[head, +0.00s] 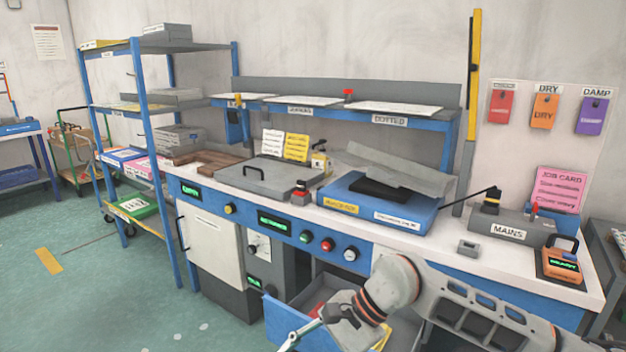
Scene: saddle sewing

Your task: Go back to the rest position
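My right arm comes in from the lower right and reaches across the front of the workbench (465,240). Its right gripper (338,312) is at the open drawer (290,322) under the bench, close to a thin silver bar (300,334) at the drawer's front. The fingers are small and partly hidden, so I cannot tell whether they are open, shut or touching the bar. Papers or other items show inside the drawer, partly covered by my arm. My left gripper is not in view.
The bench top holds a blue machine (375,203), a grey lidded plate (268,176), a MAINS box (510,228) and an orange device (562,262). A blue shelf rack (146,130) stands left. The green floor (110,290) at lower left is mostly clear.

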